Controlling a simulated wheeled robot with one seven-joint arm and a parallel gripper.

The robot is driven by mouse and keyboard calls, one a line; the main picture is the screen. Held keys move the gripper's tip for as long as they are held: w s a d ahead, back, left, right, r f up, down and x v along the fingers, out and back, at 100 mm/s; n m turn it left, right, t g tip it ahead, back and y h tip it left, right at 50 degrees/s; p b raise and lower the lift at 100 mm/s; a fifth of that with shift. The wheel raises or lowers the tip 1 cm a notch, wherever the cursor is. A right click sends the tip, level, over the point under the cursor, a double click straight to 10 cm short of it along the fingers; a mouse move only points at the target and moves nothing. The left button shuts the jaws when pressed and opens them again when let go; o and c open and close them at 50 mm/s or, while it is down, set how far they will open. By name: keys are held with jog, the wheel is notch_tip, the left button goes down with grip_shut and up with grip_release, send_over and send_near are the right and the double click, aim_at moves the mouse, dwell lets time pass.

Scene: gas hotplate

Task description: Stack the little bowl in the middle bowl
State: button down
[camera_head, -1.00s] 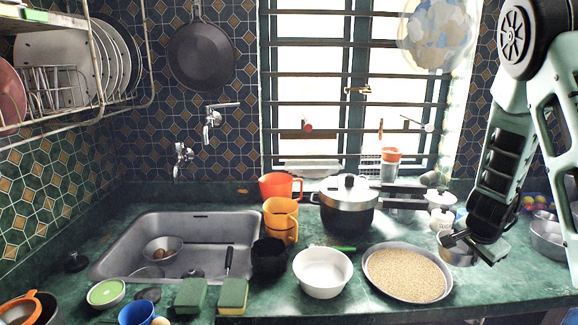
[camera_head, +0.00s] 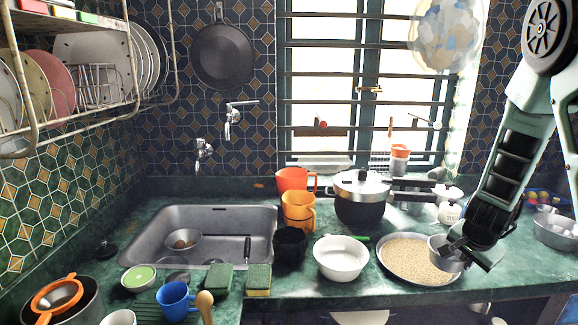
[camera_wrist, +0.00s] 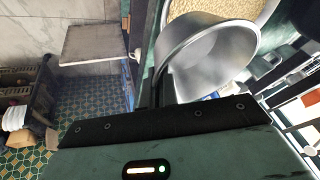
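My gripper (camera_head: 462,250) is shut on the rim of a small metal bowl (camera_head: 443,262) and holds it at the right edge of the grain plate. In the wrist view the same bowl (camera_wrist: 200,65) is tilted, its inside empty. A white bowl (camera_head: 341,262) stands upright on the counter left of the plate. Another metal bowl (camera_head: 555,236) stands at the far right, partly cut by the frame, with smaller metal ware at it. A metal bowl (camera_head: 182,246) with something brown inside sits in the sink. Which of these is the middle bowl I cannot tell.
A wide plate of grain (camera_head: 408,259) lies between the white bowl and my gripper. Sponges (camera_head: 258,280) and a blue mug (camera_head: 175,300) are at the front left.

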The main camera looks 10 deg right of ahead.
jog(key=w+a+f+n+y, duration=0.1)
jog(key=a+f+n+y, duration=0.1)
jog(key=a+n, duration=0.3)
jog(key=w+a+f+n+y, duration=0.2)
jog(key=a+n, duration=0.4)
jog(key=a, duration=0.5)
jog(key=w+a+f+n+t+y, duration=0.1)
jog(key=a+f+n+y, duration=0.1)
jog(key=a+n, duration=0.3)
jog(key=shift+w+a+f+y, duration=0.2)
jog(key=shift+a+f, duration=0.2)
jog(key=shift+a, duration=0.35)
jog(key=shift+w+a+f+y, duration=0.1)
jog(key=shift+w+a+f, duration=0.2)
jog(key=shift+a, duration=0.45)
jog(key=shift+s, duration=0.1)
jog(key=shift+f, duration=0.1)
